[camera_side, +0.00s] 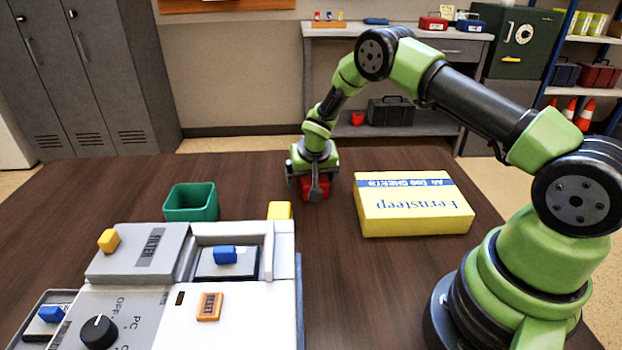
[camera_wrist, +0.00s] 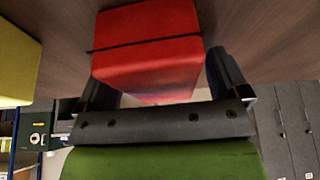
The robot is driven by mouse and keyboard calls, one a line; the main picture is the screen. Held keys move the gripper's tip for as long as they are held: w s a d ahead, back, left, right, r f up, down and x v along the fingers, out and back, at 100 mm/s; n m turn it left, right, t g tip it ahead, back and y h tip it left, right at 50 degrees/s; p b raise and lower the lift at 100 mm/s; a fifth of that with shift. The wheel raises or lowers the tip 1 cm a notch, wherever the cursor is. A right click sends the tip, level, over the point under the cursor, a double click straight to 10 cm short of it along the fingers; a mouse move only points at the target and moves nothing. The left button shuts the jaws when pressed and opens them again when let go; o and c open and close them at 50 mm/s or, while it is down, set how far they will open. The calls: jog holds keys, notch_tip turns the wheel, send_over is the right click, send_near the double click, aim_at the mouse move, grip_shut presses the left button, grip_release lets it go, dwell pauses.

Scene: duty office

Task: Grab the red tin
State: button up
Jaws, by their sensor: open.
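The red tin (camera_side: 316,188) stands on the brown table, partly hidden by my gripper (camera_side: 315,187), which reaches down over it from above. In the wrist view the tin (camera_wrist: 148,45) is a red block with a thin dark line around it. My gripper (camera_wrist: 162,85) is open there, with one dark finger on each side of the tin. A gap shows at the right finger. I cannot tell whether the left finger touches the tin.
A yellow paper pack (camera_side: 413,204) lies right of the tin. A green open box (camera_side: 191,203) and a yellow block (camera_side: 280,211) are to the left. A grey-white control machine (camera_side: 245,318) fills the front left. Bare table (camera_side: 355,290) shows in front.

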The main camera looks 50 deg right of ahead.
jog(key=shift+f, duration=0.2)
dwell(0.4)
jog(key=c, duration=1.2)
jog(key=shift+r, duration=0.15)
